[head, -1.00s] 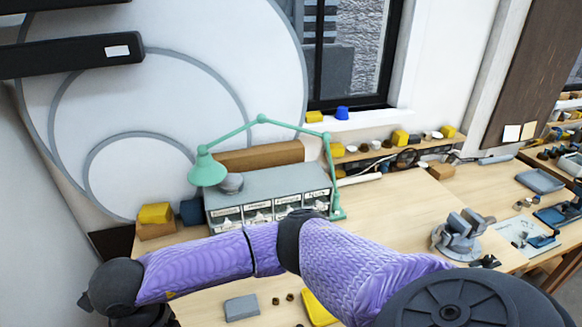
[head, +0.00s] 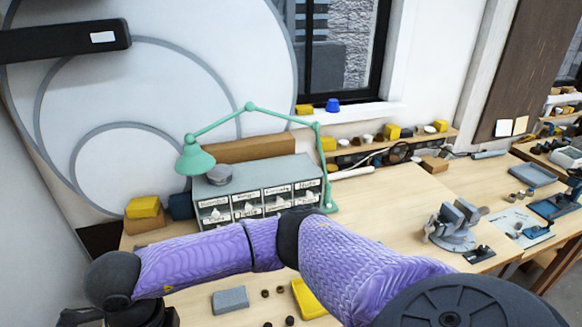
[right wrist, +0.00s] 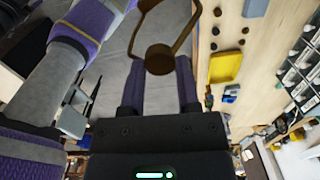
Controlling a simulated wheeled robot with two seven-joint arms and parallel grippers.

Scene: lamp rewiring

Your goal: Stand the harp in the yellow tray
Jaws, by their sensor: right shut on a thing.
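The harp (right wrist: 160,58) is a bronze-brown loop with a round end piece, seen in the right wrist view. My right gripper (right wrist: 160,82) is shut on it, with the round end between the fingertips and the loop running out past the top edge. The yellow tray (head: 308,299) lies on the bench, partly hidden by my right arm in the head view. It also shows in the right wrist view (right wrist: 225,67), right of the harp and apart from it. The harp is not visible in the head view. My left gripper is not in view.
A grey block (head: 230,299) and several small dark parts (head: 278,291) lie left of the tray. A drawer cabinet (head: 262,192) with a green lamp (head: 196,158) stands behind my arm. A vise (head: 453,225) stands at right, with bare bench top (head: 375,205) between.

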